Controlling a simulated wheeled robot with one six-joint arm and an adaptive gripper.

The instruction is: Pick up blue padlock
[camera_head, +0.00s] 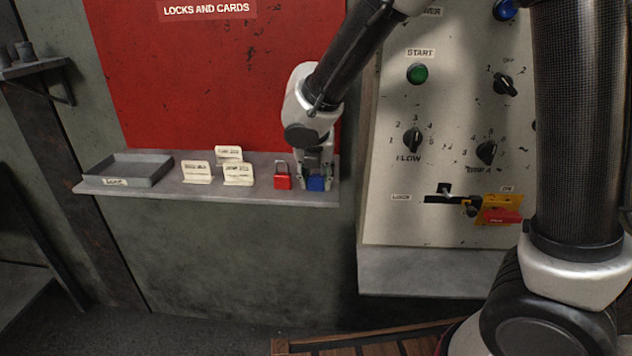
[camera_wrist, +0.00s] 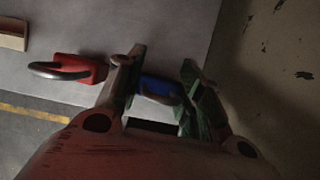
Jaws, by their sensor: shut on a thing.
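The blue padlock (camera_head: 316,183) is at the right end of the grey shelf (camera_head: 220,188), below a red board. My gripper (camera_head: 314,172) reaches down over it from above. In the wrist view the blue padlock (camera_wrist: 158,86) lies between the two fingers of my gripper (camera_wrist: 160,82), which is shut on it. Its shackle is mostly hidden by the fingers. Whether it still touches the shelf I cannot tell. A red padlock (camera_head: 282,180) stands just to the left; it also shows in the wrist view (camera_wrist: 92,68), close beside the left finger.
Several cream cards (camera_head: 238,174) stand left of the red padlock. A grey tray (camera_head: 128,170) sits at the shelf's left end. A control panel (camera_head: 440,130) with knobs, a green start button (camera_head: 417,73) and a yellow-red lock switch (camera_head: 497,210) rises close on the right.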

